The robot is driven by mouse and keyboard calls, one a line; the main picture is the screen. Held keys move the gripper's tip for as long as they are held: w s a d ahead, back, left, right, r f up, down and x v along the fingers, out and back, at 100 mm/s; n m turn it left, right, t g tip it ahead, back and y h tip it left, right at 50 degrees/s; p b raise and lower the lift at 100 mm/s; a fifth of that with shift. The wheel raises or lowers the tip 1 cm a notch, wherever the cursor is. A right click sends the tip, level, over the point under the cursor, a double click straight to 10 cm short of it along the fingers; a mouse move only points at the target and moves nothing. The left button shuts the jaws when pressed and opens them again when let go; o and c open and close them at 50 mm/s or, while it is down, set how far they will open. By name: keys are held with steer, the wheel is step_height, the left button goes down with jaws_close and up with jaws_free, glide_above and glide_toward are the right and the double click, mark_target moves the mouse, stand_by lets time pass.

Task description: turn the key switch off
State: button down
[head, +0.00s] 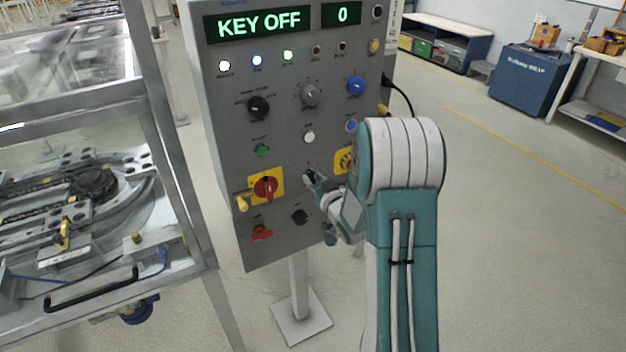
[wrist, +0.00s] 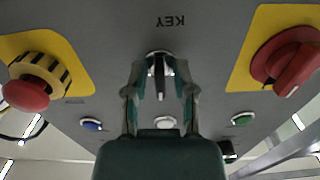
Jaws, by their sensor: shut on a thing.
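The key switch (wrist: 159,82) sits on the grey control panel (head: 222,130), below an upside-down "KEY" label in the wrist view. Its dark key stands in line with the picture's vertical there. My gripper (wrist: 159,92) has one finger on each side of the key and is shut on it. In the head view my gripper (head: 316,181) is at the panel's lower middle, and the key is mostly hidden by the fingers. The panel's display (head: 260,23) reads "KEY OFF", and a smaller display (head: 342,14) reads "0".
A red rotary switch on a yellow plate (head: 266,187) is left of my gripper. A yellow-plated emergency stop (head: 344,161) is to its right, partly behind my arm. A metal-framed machine (head: 90,190) stands left of the panel. Open floor (head: 500,220) lies to the right.

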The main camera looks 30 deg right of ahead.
steer(key=shift+r, duration=0.1)
stand_by(0.5)
steer(key=c, duration=0.7)
jaws_free()
steer(key=shift+s, duration=0.1)
steer(key=shift+c, duration=0.2)
steer(key=s, duration=1.2)
steer(key=shift+d, duration=0.25)
steer(key=shift+w, duration=0.1)
